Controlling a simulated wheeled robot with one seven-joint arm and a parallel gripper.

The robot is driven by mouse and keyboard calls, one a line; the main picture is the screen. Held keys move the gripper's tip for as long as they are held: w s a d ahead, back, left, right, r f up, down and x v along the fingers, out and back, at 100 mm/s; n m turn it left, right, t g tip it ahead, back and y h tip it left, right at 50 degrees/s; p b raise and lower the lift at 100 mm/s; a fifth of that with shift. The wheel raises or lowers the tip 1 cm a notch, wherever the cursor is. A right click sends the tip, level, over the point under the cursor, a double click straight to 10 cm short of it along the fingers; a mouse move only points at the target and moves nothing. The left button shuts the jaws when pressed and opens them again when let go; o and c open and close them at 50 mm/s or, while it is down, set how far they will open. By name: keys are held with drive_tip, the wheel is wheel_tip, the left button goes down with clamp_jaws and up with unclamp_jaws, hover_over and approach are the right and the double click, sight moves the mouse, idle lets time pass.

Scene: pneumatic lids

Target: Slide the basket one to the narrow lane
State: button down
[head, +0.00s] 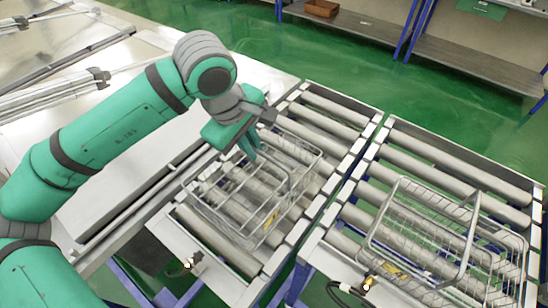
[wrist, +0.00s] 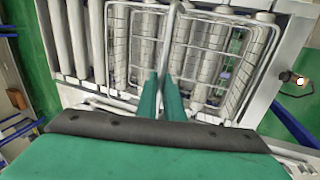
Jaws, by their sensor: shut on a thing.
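A wire basket (head: 213,208) stands on the narrower roller lane (head: 292,102) at the left in the head view. It also shows in the wrist view (wrist: 118,45). My gripper (head: 248,148) reaches down into its far left part. In the wrist view my gripper (wrist: 162,85) has its two green fingers closed on a thin metal bar of this basket. A second wire basket (head: 400,262) stands on the wider roller lane (head: 440,155) at the right, apart from my gripper. I see no label telling which is basket one.
A grey metal table (head: 130,165) lies along the left of the left lane. A narrow gap separates the two lanes. Far rollers of both lanes are bare. A shelf with a brown box (head: 321,8) stands at the back.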

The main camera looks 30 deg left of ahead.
drive_tip(key=shift+s+a, duration=0.2)
drive_tip(key=shift+s, duration=2.3)
drive_tip(key=c, duration=1.8)
unclamp_jaws()
wheel_tip(320, 180, up, 8)
